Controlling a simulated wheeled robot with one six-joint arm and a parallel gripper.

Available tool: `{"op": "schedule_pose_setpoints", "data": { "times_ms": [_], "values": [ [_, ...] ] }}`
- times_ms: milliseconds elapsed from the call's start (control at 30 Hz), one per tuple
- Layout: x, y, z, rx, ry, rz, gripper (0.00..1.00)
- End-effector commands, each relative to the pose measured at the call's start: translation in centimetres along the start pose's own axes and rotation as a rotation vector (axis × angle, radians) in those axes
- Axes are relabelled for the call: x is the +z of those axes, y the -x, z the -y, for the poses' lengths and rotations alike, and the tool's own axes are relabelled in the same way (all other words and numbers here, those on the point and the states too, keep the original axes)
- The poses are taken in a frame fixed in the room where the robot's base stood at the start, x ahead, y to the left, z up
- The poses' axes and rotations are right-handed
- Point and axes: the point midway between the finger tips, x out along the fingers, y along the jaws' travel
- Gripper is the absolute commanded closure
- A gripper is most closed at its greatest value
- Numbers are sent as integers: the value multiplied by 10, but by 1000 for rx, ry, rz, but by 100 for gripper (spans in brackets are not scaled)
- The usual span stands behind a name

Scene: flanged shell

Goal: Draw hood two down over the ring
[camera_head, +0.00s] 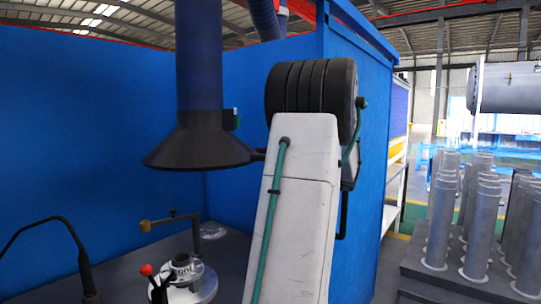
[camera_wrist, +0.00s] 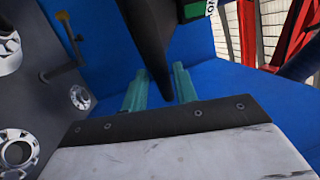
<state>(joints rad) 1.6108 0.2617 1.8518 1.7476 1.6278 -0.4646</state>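A dark conical hood (camera_head: 200,146) hangs on a thick blue duct at centre left, with a green tag on its right side. It hangs well above a pale round flanged piece with a dark centre, likely the ring (camera_head: 206,283), on the dark bench. My gripper is hidden behind my white arm in the head view, where a short dark stub runs from the hood's rim towards it. In the wrist view my gripper's two teal fingers (camera_wrist: 160,88) stand apart, with a dark part of the hood (camera_wrist: 150,35) between or in front of them. Contact cannot be told.
A bracket with a yellow end (camera_head: 148,226), a red-knobbed lever (camera_head: 147,270) and a black gooseneck (camera_head: 84,262) stand around the flanged piece. Blue booth walls (camera_head: 90,120) enclose the bench. Grey cylinders (camera_head: 440,215) stand on a rack at right.

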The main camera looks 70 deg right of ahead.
Motion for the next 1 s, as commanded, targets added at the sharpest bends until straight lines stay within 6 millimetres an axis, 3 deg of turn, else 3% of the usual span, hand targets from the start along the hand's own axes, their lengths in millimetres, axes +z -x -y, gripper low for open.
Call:
{"op": "schedule_pose_setpoints", "data": {
  "times_ms": [100,300,1000],
  "values": [
    [-1,19,0,0,0,-3,71],
    [0,32,0,0,0,0,71],
    [-1,32,-6,27,-38,-6,71]
  ]
}}
